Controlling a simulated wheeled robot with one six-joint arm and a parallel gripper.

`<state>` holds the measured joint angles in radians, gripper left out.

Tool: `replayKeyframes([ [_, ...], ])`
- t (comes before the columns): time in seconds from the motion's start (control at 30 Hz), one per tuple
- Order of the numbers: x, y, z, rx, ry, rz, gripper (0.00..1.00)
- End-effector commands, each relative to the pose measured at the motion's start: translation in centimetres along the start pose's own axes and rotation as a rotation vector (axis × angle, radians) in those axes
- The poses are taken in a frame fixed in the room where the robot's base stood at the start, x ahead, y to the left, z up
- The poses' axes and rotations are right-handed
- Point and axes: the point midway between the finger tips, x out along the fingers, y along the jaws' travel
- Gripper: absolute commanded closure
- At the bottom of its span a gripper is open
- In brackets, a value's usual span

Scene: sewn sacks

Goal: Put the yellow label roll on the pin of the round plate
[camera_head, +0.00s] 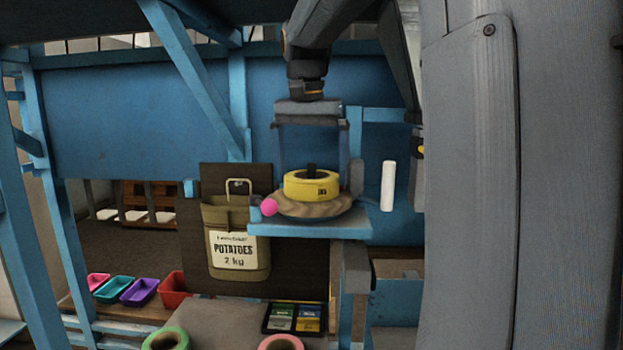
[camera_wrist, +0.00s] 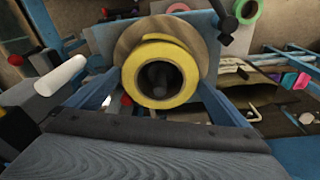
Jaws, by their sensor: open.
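The yellow label roll (camera_head: 325,188) lies flat on the brown round plate (camera_head: 342,208), which stands on a light-blue shelf. The dark pin (camera_head: 311,169) rises out of the roll's hole, and its end also shows inside the hole in the wrist view (camera_wrist: 158,76). The roll is around the pin. My gripper (camera_head: 313,165) points down over the plate. Its two fingers are apart, one on each side of the roll, with gaps visible in the wrist view (camera_wrist: 160,92). The roll's underside and its contact with the plate are hidden.
A pink ball (camera_head: 268,207) is at the shelf's left edge, and a white cylinder (camera_head: 388,186) is to the right. A potato sack (camera_head: 235,240) hangs left of the shelf (camera_head: 300,231). Below are colored bins (camera_head: 140,291), a green roll (camera_head: 166,339) and a pink roll (camera_head: 281,343).

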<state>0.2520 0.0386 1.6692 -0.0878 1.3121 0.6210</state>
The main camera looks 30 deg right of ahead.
Motion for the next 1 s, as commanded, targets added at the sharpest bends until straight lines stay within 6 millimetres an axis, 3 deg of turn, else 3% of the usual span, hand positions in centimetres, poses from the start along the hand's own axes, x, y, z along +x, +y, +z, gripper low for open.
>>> replayKeyframes([
  [0.2, -3.5, -0.1, -0.1, -0.001, 0.003, -0.002, 0.00],
  [0.4, -5.3, -0.1, 0.0, 0.000, 0.001, -0.001, 0.00],
  [1.0, -5.7, 0.0, 0.1, 0.003, 0.000, 0.004, 0.00],
])
